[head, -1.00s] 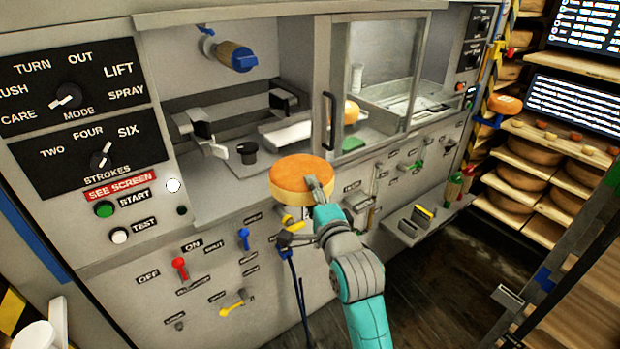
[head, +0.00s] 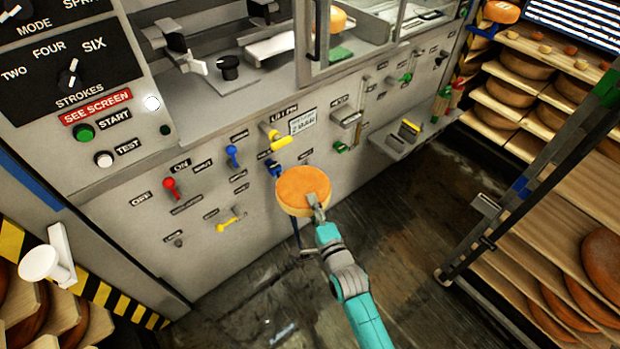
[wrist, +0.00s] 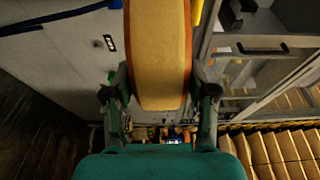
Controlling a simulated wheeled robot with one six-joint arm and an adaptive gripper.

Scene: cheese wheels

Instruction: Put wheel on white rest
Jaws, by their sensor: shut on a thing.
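An orange-rinded cheese wheel (head: 302,187) is held off the floor in front of the grey machine. My gripper (head: 317,208) is shut on its near edge. In the wrist view the wheel (wrist: 158,60) stands edge-on between both fingers of my gripper (wrist: 160,98). A white round-topped piece on a bracket (head: 40,264) stands at the lower left, apart from the wheel; it looks like the white rest. A flat white piece (head: 282,46) also lies inside the machine's bay. Another orange wheel (head: 330,20) sits behind the machine's window, partly hidden by the frame.
The machine's front (head: 200,215) carries several coloured levers, and a small ledge (head: 402,138) juts from it. Wooden shelves with cheese wheels (head: 520,95) stand at the right, with a metal-framed rack nearer. More wheels sit at the lower left. The dark floor between is clear.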

